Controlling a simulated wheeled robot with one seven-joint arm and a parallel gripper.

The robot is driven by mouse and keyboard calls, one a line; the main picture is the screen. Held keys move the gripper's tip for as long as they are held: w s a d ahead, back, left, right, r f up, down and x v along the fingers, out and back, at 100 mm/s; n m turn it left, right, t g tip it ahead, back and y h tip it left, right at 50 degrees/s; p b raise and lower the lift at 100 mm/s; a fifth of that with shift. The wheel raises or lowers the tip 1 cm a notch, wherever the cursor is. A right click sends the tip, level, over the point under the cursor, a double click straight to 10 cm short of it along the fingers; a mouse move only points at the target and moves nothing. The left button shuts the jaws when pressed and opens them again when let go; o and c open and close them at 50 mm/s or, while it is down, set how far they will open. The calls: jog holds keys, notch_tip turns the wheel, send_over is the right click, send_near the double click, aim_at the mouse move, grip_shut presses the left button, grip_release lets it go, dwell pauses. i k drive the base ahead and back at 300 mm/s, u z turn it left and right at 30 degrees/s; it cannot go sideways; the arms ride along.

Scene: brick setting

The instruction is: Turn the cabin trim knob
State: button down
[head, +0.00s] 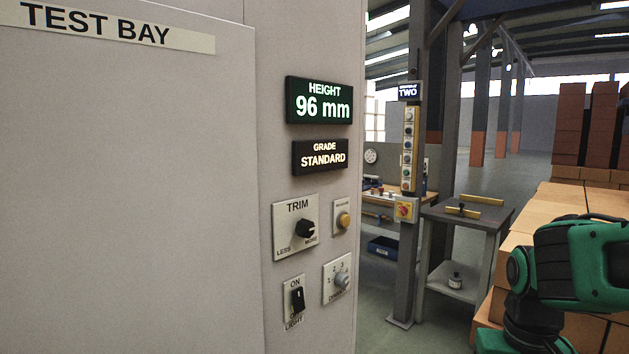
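The TRIM knob (305,229) is a black knob on a pale plate marked LESS at lower left and MORE at lower right. It sits on the grey cabin wall, left of the picture's middle. Its pointer seems to face right, towards the MORE side, but it is small and dark. Above it, a green-lit display (319,101) reads HEIGHT 96 mm, and a dark display (320,156) reads GRADE STANDARD. My green arm shows at the lower right, well apart from the knob. My gripper is out of view.
Near the knob are a yellow button (344,220), a grey selector (341,280) marked 1 2 3, and a black light switch (297,299). A control post (408,150), a grey side table (466,215) and stacked orange bricks (540,206) stand to the right.

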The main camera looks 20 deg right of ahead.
aim_at(305, 228)
jog(key=u, duration=0.75)
jog(key=k, duration=1.65)
jog(key=z, duration=0.4)
jog(key=i, duration=1)
jog(key=u, duration=0.05)
